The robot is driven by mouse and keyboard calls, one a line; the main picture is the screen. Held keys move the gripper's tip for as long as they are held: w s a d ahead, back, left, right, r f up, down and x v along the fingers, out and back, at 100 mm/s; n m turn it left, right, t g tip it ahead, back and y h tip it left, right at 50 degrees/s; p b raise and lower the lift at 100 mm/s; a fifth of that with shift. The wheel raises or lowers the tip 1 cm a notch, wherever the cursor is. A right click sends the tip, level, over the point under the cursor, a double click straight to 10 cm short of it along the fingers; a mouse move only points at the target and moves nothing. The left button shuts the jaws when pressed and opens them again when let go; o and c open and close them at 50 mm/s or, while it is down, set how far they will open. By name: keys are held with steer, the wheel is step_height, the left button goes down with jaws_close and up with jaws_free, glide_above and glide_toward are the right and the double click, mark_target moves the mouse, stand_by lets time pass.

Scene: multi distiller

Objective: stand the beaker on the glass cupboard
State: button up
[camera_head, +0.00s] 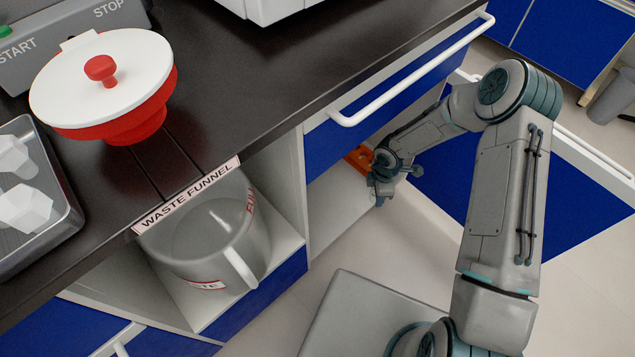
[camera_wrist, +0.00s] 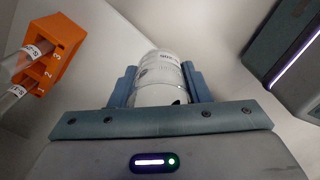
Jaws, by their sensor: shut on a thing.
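My gripper (camera_head: 381,190) is at the open front of the lower cupboard (camera_head: 333,213) under the dark counter, at the centre of the head view. In the wrist view my gripper (camera_wrist: 159,70) has its two blue-grey fingers on either side of the beaker (camera_wrist: 160,88), a clear glass vessel with printed markings, and is shut on it. White cupboard surfaces show behind the beaker. Whether its base touches the cupboard floor cannot be told. In the head view the beaker is hidden or too small to make out.
An orange rack (camera_wrist: 50,60) with labelled tubes stands left of the beaker; its orange edge shows in the head view (camera_head: 359,157). A blue door (camera_head: 450,170) stands open at right. A drawer handle (camera_head: 410,75) juts out above. A large waste container (camera_head: 205,240) fills the left compartment.

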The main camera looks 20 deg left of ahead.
steer(key=shift+w+a+f+n+b, duration=0.15)
steer(key=shift+a+f+n+b, duration=0.2)
steer(key=shift+f, duration=0.25)
steer(key=shift+w+a+f+n+b, duration=0.15)
steer(key=shift+a+f+n+b, duration=0.15)
steer(key=shift+f, duration=0.3)
steer(key=b, duration=0.5)
glide_above(348, 191)
step_height(348, 191, down, 7)
steer(key=shift+r, duration=0.15)
steer(key=shift+f+b, duration=1.25)
steer(key=shift+f, duration=0.65)
steer(key=shift+f, duration=0.1)
steer(key=shift+f, duration=0.1)
steer(key=o, duration=1)
step_height(348, 191, up, 8)
steer(key=p, duration=0.3)
steer(key=shift+p, duration=0.3)
